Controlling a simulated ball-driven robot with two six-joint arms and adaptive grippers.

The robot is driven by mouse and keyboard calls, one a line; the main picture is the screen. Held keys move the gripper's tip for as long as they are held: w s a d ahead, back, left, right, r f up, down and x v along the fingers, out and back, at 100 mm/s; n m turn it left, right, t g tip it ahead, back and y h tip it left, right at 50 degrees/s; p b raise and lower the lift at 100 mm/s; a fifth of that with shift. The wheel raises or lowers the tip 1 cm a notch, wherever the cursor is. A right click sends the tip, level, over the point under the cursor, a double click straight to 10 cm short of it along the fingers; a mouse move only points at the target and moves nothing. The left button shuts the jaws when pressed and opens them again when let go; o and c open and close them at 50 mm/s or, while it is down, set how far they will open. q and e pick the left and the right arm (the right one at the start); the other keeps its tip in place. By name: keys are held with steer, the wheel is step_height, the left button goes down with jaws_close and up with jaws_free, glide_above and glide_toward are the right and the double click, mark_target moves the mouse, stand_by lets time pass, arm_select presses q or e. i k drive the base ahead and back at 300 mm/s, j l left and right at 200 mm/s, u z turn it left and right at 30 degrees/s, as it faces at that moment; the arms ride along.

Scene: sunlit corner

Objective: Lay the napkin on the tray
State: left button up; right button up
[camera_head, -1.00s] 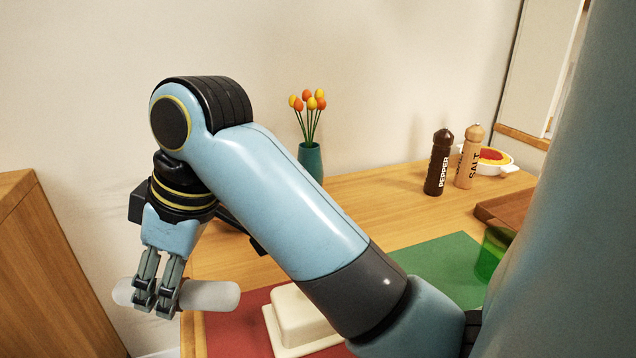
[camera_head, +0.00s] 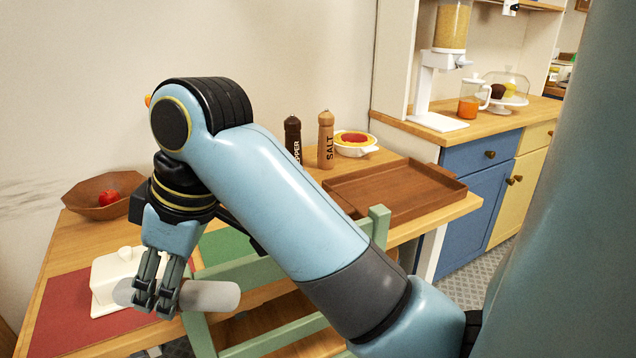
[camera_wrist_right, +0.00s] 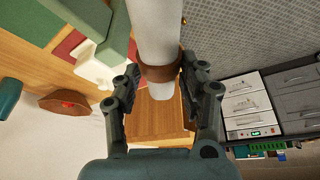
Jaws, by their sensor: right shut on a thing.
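The napkin (camera_head: 210,296) is a rolled white cylinder. It lies crosswise in my right gripper (camera_head: 156,298), which is shut on it, and is held in the air in front of the table's left part. In the right wrist view the napkin (camera_wrist_right: 154,28) has a brown ring (camera_wrist_right: 160,73) between the fingers of my right gripper (camera_wrist_right: 164,76). The tray (camera_head: 395,190) is brown wood with low walls, empty, on the table's right end. It is to the right of and beyond the napkin, apart from it. My left gripper is not in view.
A green chair (camera_head: 262,342) stands at the table's front, between my gripper and the tray. A white butter dish (camera_head: 108,275) sits on a red mat (camera_head: 62,315). Pepper (camera_head: 293,135) and salt (camera_head: 326,140) mills and a bowl (camera_head: 352,146) stand behind the tray.

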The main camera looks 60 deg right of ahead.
mark_target(409, 187)
steer(key=l+z, duration=0.4)
steer(key=l, duration=1.55)
steer(key=i+l, duration=0.1)
steer(key=l, duration=0.15)
steer(key=i+l, duration=0.1)
steer(key=l+z, duration=0.05)
steer(key=l, duration=0.05)
